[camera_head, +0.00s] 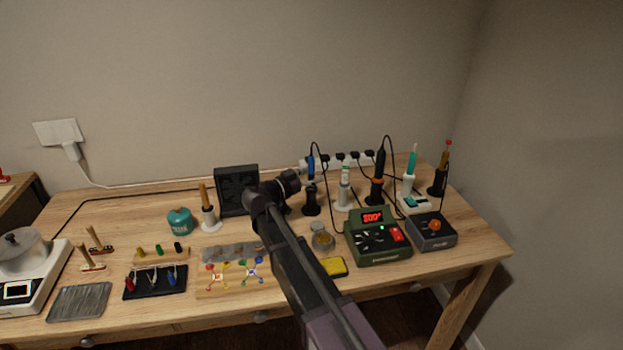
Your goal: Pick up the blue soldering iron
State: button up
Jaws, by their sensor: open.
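The blue soldering iron (311,163) stands upright in a black stand (311,206) toward the back of the workbench, its cable looping up from the top. My arm reaches in from the lower right, and my gripper (305,176) is at the left side of the iron, close to its handle. The gripper is open. Its fingers are small and partly lost against the iron and stand, so I cannot tell whether they touch the handle or surround it.
To the right stand a white iron (346,172), a black-and-orange iron (379,170), a teal iron (412,161) and a brown iron (444,165). A green soldering station (378,245) is in front. A black fan box (236,180) stands left, before the wall.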

aim_at(311, 158)
dwell(0.3)
grip_shut()
jog(key=shift+r, duration=0.2)
notch_tip(311, 158, up, 10)
jog(key=p, duration=1)
jog(key=shift+f, duration=0.2)
dwell(0.5)
